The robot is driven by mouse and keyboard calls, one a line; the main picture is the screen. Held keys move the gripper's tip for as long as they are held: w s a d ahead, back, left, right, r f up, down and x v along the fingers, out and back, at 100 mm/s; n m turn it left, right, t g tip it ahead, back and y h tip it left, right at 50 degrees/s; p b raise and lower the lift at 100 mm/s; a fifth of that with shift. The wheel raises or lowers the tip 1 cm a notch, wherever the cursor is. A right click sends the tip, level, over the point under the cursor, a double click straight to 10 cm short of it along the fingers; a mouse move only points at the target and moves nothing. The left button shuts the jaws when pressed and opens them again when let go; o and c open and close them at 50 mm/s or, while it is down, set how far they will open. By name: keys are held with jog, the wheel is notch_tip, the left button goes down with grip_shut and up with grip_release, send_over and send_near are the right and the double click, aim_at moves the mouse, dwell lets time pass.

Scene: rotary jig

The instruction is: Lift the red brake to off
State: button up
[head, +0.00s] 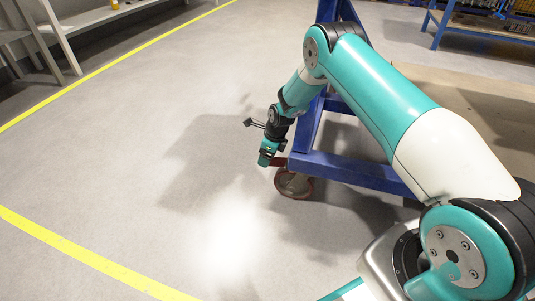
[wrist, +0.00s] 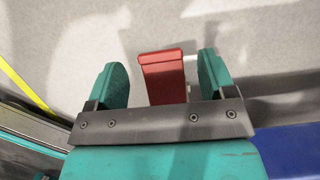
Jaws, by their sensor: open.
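The red brake (wrist: 165,76) is a flat red pedal. In the wrist view it shows between the two teal fingers of my gripper (wrist: 161,78), nearer the right finger, with a gap on each side. Its near end is hidden behind the dark gripper bar. In the head view my gripper (head: 266,157) is low beside the caster wheel (head: 293,185) of the blue frame. A small red part of the brake (head: 279,161) shows just right of the gripper. My gripper is open and holds nothing. I cannot tell the exact height of the fingers against the brake.
The blue frame (head: 355,170) stands right of my gripper, and its blue beam (wrist: 292,150) shows at lower right in the wrist view. Open grey floor (head: 150,140) lies to the left, with yellow lines (head: 85,258). Grey shelving (head: 75,25) stands at upper left.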

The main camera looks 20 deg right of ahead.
aim_at(272, 161)
jog(key=p+v, duration=0.4)
jog(key=v, duration=0.3)
jog(key=shift+r, duration=0.2)
